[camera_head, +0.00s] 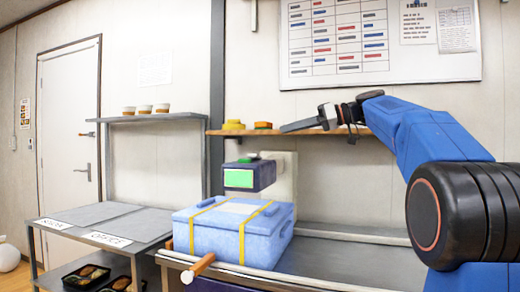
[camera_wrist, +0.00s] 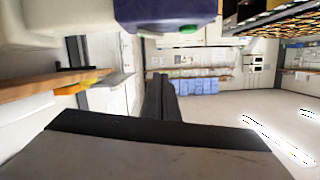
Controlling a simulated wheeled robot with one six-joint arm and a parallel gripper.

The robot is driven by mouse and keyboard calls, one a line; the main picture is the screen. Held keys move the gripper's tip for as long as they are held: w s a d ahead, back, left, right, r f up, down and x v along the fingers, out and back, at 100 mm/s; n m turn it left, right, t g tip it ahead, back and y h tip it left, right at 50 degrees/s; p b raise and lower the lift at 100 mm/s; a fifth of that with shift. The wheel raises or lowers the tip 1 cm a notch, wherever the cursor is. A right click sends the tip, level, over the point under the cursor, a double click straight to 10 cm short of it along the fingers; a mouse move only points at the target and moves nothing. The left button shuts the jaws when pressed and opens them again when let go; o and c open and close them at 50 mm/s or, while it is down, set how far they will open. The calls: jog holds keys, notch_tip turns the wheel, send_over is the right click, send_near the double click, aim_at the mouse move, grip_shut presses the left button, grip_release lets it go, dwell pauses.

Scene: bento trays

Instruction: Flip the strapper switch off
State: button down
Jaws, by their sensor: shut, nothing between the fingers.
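The strapper stands at the back of the grey counter in the head view. It has a pale upright body (camera_head: 284,178) and a dark blue head (camera_head: 266,175) with a lit green panel (camera_head: 240,179). A small green and dark part (camera_head: 248,158) sits on top; I cannot tell whether it is the switch. My gripper (camera_head: 284,129) is shut and empty, held up to the right of the strapper and above it, near the wall shelf. Its dark fingers (camera_wrist: 160,78) also show in the wrist view. The gripper appears apart from the strapper.
A blue box (camera_head: 216,241) with yellow straps sits below the strapper head. A wooden-handled rod (camera_head: 203,264) sticks out at the counter front. The wooden shelf (camera_head: 290,132) holds a yellow item (camera_head: 233,125) and an orange item (camera_head: 263,125). A grey table (camera_head: 95,222) stands left.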

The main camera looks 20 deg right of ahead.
dwell(0.3)
send_over(255, 157)
jog(key=d, duration=0.2)
notch_tip(255, 157, down, 2)
jog(key=shift+w+f, duration=0.15)
jog(key=shift+f, duration=0.1)
jog(key=shift+s+f, duration=0.15)
jog(key=shift+f, duration=0.45)
jog(key=shift+s+f, duration=0.15)
jog(key=shift+f, duration=0.4)
jog(key=shift+s+a+f, duration=0.1)
jog(key=shift+f, duration=0.7)
